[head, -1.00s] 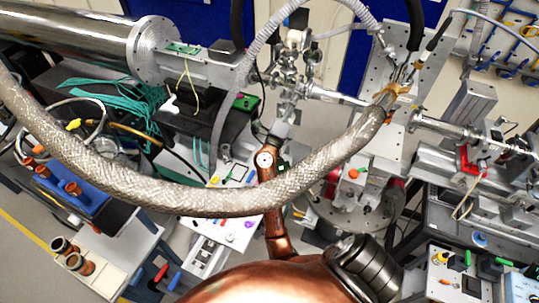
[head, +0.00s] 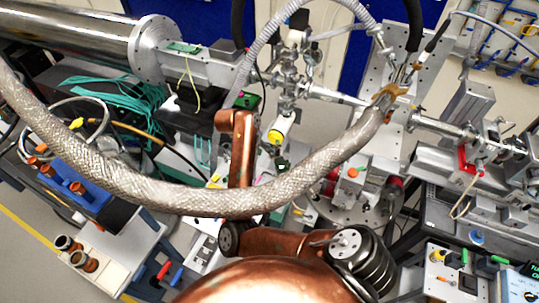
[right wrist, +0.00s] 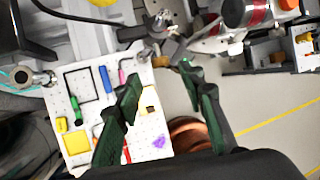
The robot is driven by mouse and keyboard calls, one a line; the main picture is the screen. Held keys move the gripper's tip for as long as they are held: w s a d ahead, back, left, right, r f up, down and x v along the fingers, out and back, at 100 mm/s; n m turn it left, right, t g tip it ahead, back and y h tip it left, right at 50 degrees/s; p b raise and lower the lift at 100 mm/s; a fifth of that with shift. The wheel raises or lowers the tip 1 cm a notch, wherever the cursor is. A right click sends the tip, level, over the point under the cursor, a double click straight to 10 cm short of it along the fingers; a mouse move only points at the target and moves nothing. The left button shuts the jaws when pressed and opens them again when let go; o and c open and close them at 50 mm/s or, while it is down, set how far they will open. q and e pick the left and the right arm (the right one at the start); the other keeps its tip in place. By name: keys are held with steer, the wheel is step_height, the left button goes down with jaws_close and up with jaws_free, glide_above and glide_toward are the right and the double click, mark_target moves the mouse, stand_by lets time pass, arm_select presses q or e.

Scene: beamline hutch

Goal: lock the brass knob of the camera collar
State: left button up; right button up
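My right arm, copper-coloured, rises from the bottom middle of the head view and bends near the centre. Its gripper (head: 279,163) is small there, by the braided hose. In the right wrist view the two dark green fingers (right wrist: 160,75) are apart with nothing between them. Beyond their tips is a small brass-coloured piece (right wrist: 160,61) by silver fittings (right wrist: 160,26); I cannot tell whether it is the collar's knob. I cannot make out the camera collar or its locked state. My left gripper is not in view.
A thick braided hose (head: 150,190) hangs across the head view in front of my arm. A white pegboard (right wrist: 90,110) with coloured tools lies below the gripper. Steel beam pipes and fittings (head: 288,75) stand behind. An orange-topped unit (head: 351,174) is to the right.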

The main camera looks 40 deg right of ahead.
steer(key=shift+p+x, duration=0.5)
steer(key=shift+x, duration=2.05)
steer(key=shift+c, duration=0.7)
jaws_close()
